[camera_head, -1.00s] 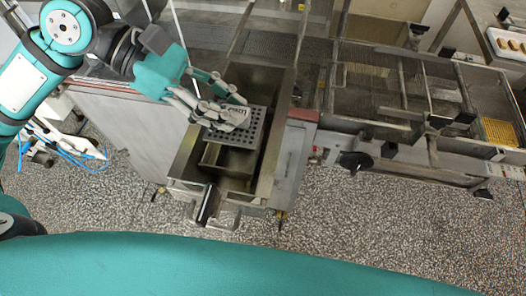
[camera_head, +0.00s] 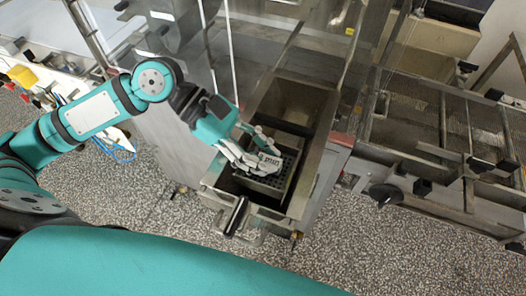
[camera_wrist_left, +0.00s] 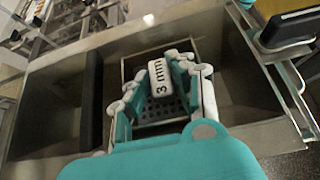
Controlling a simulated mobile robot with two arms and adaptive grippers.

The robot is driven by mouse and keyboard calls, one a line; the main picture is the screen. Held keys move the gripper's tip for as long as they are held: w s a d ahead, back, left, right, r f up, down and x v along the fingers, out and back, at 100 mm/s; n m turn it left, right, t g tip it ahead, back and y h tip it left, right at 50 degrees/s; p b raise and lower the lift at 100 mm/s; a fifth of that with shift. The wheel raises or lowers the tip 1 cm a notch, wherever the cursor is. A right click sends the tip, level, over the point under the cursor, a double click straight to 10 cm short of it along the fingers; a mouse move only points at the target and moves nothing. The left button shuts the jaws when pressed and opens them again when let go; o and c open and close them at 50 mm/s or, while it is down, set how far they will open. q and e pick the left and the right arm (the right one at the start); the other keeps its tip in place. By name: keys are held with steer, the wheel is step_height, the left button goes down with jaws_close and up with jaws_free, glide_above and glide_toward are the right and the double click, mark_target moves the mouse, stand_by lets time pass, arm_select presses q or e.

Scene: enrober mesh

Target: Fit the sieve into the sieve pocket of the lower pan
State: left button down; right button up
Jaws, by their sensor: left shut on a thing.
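The sieve (camera_head: 288,164) is a dark perforated plate, and its white handle tag reads "3 mm" in the left wrist view (camera_wrist_left: 160,77). My left gripper (camera_head: 266,164) is shut on this tag from above, and its fingers hide part of the plate. The lower pan (camera_head: 310,180) is a deep steel box below the gripper. The square sieve pocket (camera_head: 287,141) inside it surrounds the plate in both views. I cannot tell whether the plate rests on the pocket or hangs slightly above it. My right gripper is not in view.
A black-gripped handle (camera_head: 236,216) sticks out at the pan's front; it also shows in the left wrist view (camera_wrist_left: 287,28). Mesh conveyor frames (camera_head: 410,120) stand to the right. The pan walls rise close around my gripper. The speckled floor in front is clear.

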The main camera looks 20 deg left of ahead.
arm_select(q)
steer(key=shift+f, duration=0.1)
steer(key=c, duration=1.4)
jaws_free()
steer(key=shift+o, duration=1.2)
steer(key=b+v, duration=0.2)
steer(key=v, duration=1)
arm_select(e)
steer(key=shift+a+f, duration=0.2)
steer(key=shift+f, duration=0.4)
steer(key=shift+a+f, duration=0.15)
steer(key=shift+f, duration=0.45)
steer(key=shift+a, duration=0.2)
